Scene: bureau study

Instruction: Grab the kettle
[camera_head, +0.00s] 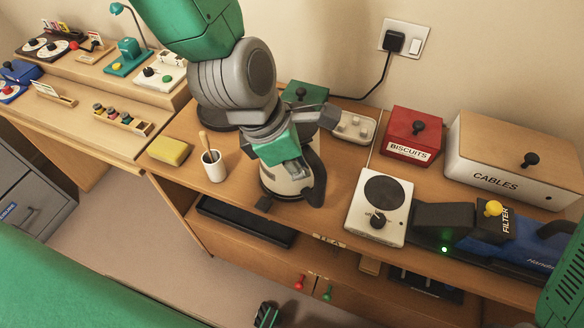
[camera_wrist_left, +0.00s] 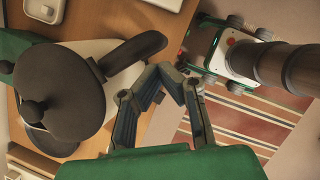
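The kettle (camera_head: 286,180) is cream with a black handle (camera_head: 316,178) and stands on the desk in the middle of the head view. In the left wrist view its black lid (camera_wrist_left: 70,95) and handle (camera_wrist_left: 130,62) fill the left side. My left gripper (camera_head: 292,172) is above the kettle in the head view, covering much of its top. In the left wrist view its fingertips (camera_wrist_left: 166,78) are beside the handle's free end, with nothing visibly between them. The tips lean close together, and I cannot tell how far open they are. My right gripper is not seen.
A white cup (camera_head: 214,168) and yellow sponge (camera_head: 169,150) stand left of the kettle. A white hot plate (camera_head: 379,210) stands to the right. A red biscuit box (camera_head: 411,134) and a cables box (camera_head: 515,165) stand behind. Some bare desk lies between the cup and kettle.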

